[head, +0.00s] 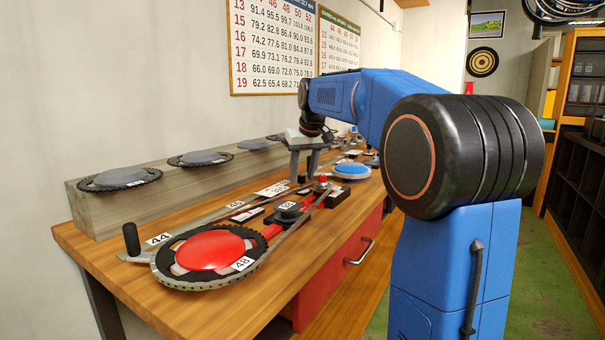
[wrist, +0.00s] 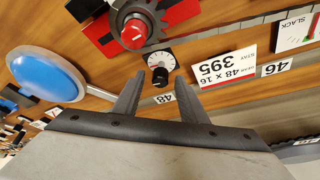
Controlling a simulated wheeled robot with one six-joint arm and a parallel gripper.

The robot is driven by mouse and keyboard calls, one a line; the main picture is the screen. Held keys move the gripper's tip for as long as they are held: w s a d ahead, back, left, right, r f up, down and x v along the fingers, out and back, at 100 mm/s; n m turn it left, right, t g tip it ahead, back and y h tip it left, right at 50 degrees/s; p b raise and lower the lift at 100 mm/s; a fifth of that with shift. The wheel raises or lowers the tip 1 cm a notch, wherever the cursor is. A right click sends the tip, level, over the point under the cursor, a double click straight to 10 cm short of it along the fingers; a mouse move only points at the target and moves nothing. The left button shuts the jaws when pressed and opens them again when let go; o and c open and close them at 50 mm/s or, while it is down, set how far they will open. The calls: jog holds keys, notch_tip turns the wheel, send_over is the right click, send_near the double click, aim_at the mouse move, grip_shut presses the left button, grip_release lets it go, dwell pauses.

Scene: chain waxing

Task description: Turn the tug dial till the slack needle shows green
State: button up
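The dial (wrist: 160,61), likely the tug dial, has a white marked face and a black knob (wrist: 161,80). My gripper (wrist: 157,84) is open above it in the wrist view, one finger on each side of the knob. Whether the fingers touch the knob is unclear. In the head view my gripper (head: 304,172) points down over the bench, with a black knob (head: 302,179) below it. The slack gauge card (wrist: 297,31) is cut off at the right edge of the wrist view. Some green and red show on it, but I cannot read its needle.
A red-capped sprocket (wrist: 135,34) stands close to the dial. A blue disc (wrist: 46,76) lies left of my gripper. The chainring with red centre (head: 208,251) and chain fill the bench's near end. A raised ledge (head: 110,208) with chainrings runs along the wall.

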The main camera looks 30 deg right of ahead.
jog(key=v, duration=1.7)
jog(key=shift+s+r, duration=0.1)
jog(key=shift+s, duration=0.05)
